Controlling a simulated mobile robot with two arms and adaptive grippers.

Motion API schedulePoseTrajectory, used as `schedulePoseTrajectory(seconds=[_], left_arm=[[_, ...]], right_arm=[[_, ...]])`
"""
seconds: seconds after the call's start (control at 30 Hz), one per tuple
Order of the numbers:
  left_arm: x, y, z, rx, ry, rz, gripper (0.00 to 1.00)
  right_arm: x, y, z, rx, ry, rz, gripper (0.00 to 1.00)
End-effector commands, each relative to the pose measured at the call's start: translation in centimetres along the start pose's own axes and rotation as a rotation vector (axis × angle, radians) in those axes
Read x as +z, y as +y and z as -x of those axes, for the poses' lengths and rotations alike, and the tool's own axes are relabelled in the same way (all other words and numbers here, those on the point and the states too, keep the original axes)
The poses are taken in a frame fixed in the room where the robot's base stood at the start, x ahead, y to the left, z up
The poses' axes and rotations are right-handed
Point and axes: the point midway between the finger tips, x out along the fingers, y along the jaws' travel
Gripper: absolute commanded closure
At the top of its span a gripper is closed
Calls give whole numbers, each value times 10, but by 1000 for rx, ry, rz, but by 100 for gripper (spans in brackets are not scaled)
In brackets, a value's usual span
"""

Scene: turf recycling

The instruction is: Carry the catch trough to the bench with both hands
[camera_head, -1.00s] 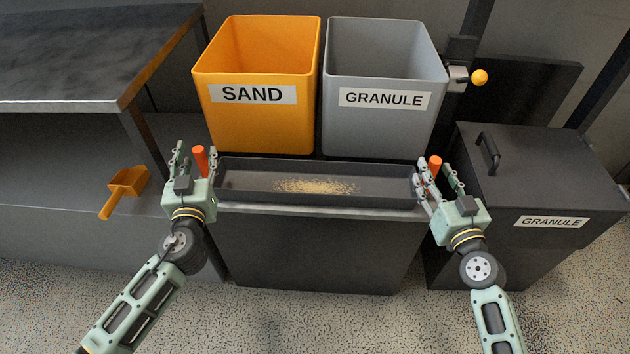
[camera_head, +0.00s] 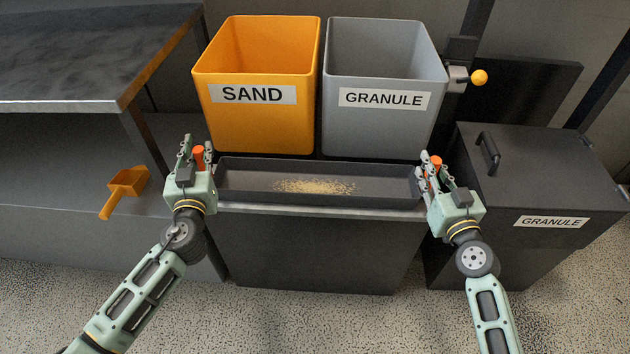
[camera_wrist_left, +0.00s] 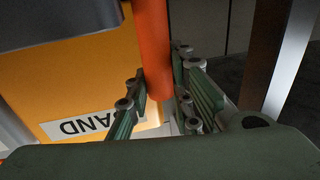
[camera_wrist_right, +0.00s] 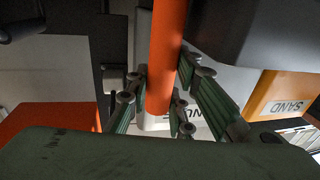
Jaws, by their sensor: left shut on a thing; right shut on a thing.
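The catch trough (camera_head: 240,190) is a long, shallow dark tray with a small heap of pale sand-coloured grains (camera_head: 315,187) in its middle. It sits level below the two bins. An orange handle stands at each end. My left gripper (camera_head: 194,155) is shut on the left orange handle (camera_wrist_left: 154,50), which passes between its fingers in the left wrist view. My right gripper (camera_head: 430,168) is shut on the right orange handle (camera_wrist_right: 166,55), between its fingers in the right wrist view. The bench (camera_head: 90,70), with a dark top, stands at the upper left.
An orange SAND bin (camera_head: 255,125) and a grey GRANULE bin (camera_head: 375,130) stand right behind the trough. A lidded dark GRANULE box (camera_head: 545,180) stands close on the right. An orange scoop (camera_head: 125,185) lies at left below the bench top. Speckled floor is clear in front.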

Motion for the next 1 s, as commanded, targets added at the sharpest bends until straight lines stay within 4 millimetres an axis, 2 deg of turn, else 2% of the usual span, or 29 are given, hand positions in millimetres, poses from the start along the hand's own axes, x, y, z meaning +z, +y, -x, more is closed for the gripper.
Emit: schedulePoseTrajectory(seconds=[0.63,0.67,1.0], left_arm=[[0,0,0,0,-1,4,100],[-6,0,-1,0,9,5,100],[-14,0,-1,0,8,7,100]], right_arm=[[0,0,0,0,-1,0,100],[-6,1,-1,3,10,1,100],[-14,1,-1,3,9,1,100]])
